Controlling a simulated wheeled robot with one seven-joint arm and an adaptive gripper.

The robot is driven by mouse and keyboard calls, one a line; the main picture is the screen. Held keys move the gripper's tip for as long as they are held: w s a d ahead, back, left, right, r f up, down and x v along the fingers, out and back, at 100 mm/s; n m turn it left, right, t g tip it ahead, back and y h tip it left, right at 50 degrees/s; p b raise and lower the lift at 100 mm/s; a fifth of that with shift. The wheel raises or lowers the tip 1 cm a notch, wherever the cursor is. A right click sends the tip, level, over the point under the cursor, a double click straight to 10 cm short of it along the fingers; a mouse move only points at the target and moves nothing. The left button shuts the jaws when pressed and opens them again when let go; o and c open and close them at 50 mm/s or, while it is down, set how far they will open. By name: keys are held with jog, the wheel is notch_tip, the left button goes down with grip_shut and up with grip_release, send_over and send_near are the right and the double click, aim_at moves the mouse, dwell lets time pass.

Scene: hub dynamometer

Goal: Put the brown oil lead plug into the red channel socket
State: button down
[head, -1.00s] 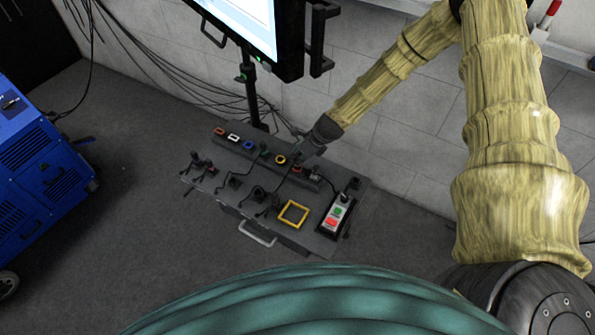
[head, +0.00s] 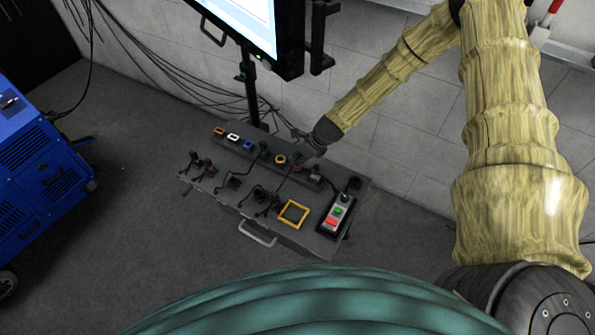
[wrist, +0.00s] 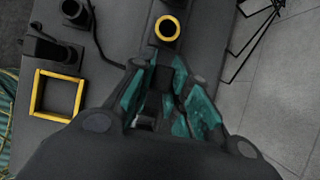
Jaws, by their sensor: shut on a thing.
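My gripper (head: 309,149) is over the right part of the socket row on the bench in the head view. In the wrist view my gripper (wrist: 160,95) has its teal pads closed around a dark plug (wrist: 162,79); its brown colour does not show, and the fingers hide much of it. The red channel socket (head: 298,169) is just below my gripper in the head view, partly covered. I cannot make out the red socket in the wrist view, nor whether the plug touches it.
The yellow-ringed socket (wrist: 167,28) is just ahead of the fingers. Orange (head: 219,131), white (head: 233,137) and blue (head: 248,144) sockets lie left. Several leads with black plugs lie on the bench. A yellow square frame (head: 293,214) and a switch box (head: 337,214) are in front.

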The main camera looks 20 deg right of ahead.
jog(key=shift+f+b, duration=0.6)
jog(key=shift+f, duration=0.3)
jog(key=c, duration=1.3)
grip_release()
jog(key=shift+r, duration=0.1)
jog(key=v, duration=1.2)
